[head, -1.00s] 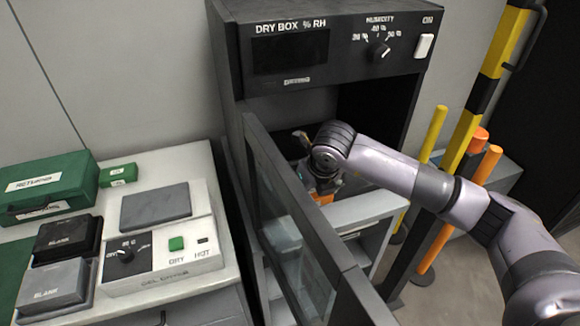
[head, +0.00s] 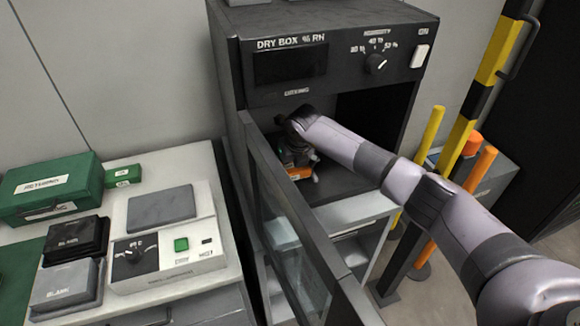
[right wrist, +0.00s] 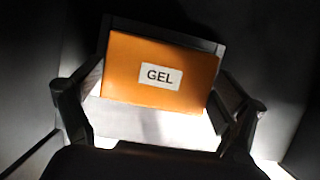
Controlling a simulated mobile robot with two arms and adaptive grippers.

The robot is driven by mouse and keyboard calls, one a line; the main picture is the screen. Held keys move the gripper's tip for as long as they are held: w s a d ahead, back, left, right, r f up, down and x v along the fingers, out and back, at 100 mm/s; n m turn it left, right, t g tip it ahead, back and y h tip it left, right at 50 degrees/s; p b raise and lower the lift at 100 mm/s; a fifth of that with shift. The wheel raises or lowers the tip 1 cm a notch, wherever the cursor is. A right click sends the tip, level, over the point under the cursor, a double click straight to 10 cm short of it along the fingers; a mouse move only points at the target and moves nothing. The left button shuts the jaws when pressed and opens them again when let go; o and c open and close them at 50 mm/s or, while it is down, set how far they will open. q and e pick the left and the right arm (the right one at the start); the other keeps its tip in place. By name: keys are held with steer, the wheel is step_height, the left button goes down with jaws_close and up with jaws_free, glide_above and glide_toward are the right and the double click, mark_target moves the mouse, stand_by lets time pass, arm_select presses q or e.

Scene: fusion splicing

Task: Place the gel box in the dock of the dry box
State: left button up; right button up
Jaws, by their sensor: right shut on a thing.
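The orange gel box (right wrist: 160,75), with a white GEL label, is held between the two fingers of my right gripper (right wrist: 158,112). In the head view the gel box (head: 300,173) shows as a small orange patch below my right gripper (head: 299,158), inside the open dry box (head: 340,85). In the right wrist view, a grey frame (right wrist: 165,29), perhaps the dock, shows behind the box's far edge. I cannot tell whether the box touches it or sits in it. My left gripper is out of view.
The dry box door (head: 290,232) stands open, left of my right arm. Yellow and orange posts (head: 455,205) stand at right, close to my arm.

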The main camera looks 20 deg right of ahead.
steer(key=shift+f, duration=0.45)
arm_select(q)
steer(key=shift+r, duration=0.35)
arm_select(e)
steer(key=shift+f, duration=0.3)
steer(key=o, duration=1)
steer(key=shift+f, duration=0.1)
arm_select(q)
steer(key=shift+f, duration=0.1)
arm_select(e)
steer(key=shift+o, duration=0.2)
